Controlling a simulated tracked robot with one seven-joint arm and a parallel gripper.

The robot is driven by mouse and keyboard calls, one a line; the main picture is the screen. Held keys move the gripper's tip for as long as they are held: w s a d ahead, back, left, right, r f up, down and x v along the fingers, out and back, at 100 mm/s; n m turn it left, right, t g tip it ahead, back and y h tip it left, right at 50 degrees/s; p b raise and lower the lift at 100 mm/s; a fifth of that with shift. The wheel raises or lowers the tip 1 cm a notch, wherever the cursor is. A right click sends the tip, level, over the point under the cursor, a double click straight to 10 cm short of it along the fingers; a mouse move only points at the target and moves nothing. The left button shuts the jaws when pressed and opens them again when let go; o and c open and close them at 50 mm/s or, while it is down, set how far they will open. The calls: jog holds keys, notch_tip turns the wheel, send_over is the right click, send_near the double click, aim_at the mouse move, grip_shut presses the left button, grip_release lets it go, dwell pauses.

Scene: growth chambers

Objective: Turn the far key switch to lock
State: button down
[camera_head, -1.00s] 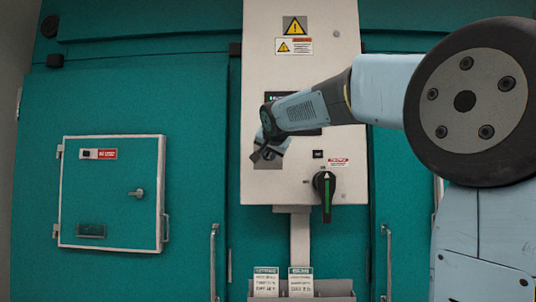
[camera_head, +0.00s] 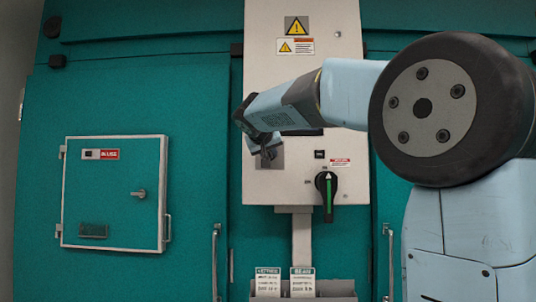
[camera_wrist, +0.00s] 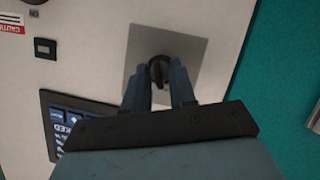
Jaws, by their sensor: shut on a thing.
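The key switch (camera_wrist: 159,68) is a dark knob on a square grey plate (camera_wrist: 190,52) in the wrist view. My gripper (camera_wrist: 160,90) is shut on it, one finger on each side, and the fingers cover part of the knob. In the head view the plate (camera_head: 275,160) sits on the lower left of the pale control panel. There my gripper (camera_head: 264,153) is at the plate, and my wrist hides much of it. The exact angle of the key is hard to tell.
A black rotary handle with a green stripe (camera_head: 327,187) is on the panel (camera_head: 260,188), to the right of the plate. A small display (camera_wrist: 68,123) is partly hidden by my gripper. A white-framed hatch (camera_head: 112,215) is at left. Below hangs a card holder (camera_head: 330,289).

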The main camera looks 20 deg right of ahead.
jog(key=shift+a+n+h, duration=0.15)
jog(key=shift+n+h, duration=0.15)
jog(key=shift+n, duration=0.3)
jog(key=c, duration=1.3)
grip_release()
jog(key=shift+w, duration=0.1)
jog(key=shift+o, duration=0.2)
jog(key=v, duration=1.3)
jog(key=shift+s+a, duration=0.3)
jog(key=shift+f, duration=0.1)
